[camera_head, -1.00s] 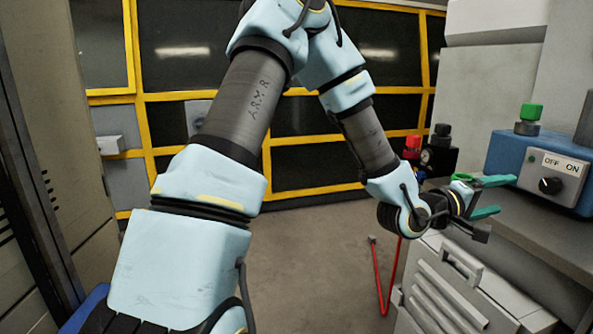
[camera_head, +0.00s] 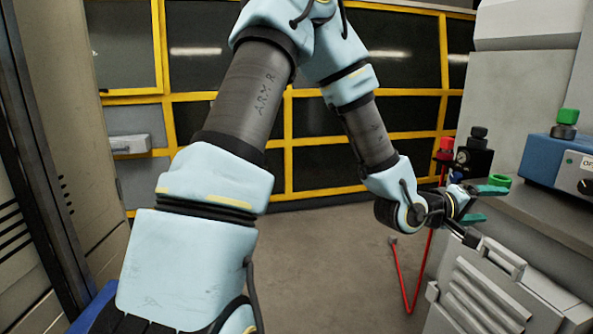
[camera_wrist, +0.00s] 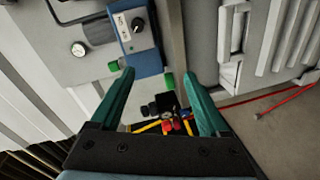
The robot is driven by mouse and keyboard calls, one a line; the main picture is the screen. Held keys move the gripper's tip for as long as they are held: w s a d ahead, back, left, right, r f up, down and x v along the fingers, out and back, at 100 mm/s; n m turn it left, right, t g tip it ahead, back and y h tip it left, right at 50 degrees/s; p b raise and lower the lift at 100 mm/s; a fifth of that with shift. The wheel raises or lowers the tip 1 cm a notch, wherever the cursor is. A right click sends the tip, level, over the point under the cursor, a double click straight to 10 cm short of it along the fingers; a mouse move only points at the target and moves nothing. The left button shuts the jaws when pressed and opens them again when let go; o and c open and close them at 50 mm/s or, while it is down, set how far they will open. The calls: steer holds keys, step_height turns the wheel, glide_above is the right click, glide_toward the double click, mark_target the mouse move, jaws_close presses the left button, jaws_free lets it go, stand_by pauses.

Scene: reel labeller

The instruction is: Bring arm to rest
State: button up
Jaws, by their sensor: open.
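My arm (camera_head: 250,95) is bent, with its elbow at the top of the head view and its forearm reaching down to the right. My gripper (camera_head: 480,203) has teal fingers and is near the front edge of the counter. In the wrist view my gripper (camera_wrist: 158,90) is open, its two fingers well apart with nothing between them in its grasp. The black, red and yellow fittings seen past the fingertips lie farther off.
A blue control box (camera_head: 548,160) with a green button stands on the grey counter (camera_head: 535,208) at right. A red-and-black fitting (camera_head: 470,155) sits behind my gripper. A grey cabinet (camera_head: 490,290) is below. A red hose (camera_head: 405,285) hangs to the floor. Open floor (camera_head: 335,270) lies in the middle.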

steer(key=w+a+f+m+t+y+p, duration=0.1)
steer(key=w+a+y+p, duration=0.4)
steer(key=a, duration=0.8)
steer(key=w+a+f+m+y+p, duration=0.1)
steer(key=w+a+y, duration=0.35)
steer(key=a, duration=0.85)
steer(key=s+a+r+g+y+p, duration=0.2)
steer(key=s+a, duration=0.3)
steer(key=a, duration=0.4)
steer(key=s+a+r+g+y+p, duration=0.2)
steer(key=s+a, duration=0.4)
steer(key=a, duration=0.4)
steer(key=shift+s+a+r+n+y, duration=0.25)
steer(key=shift+r+n+y, duration=0.15)
steer(key=shift+r+y, duration=0.4)
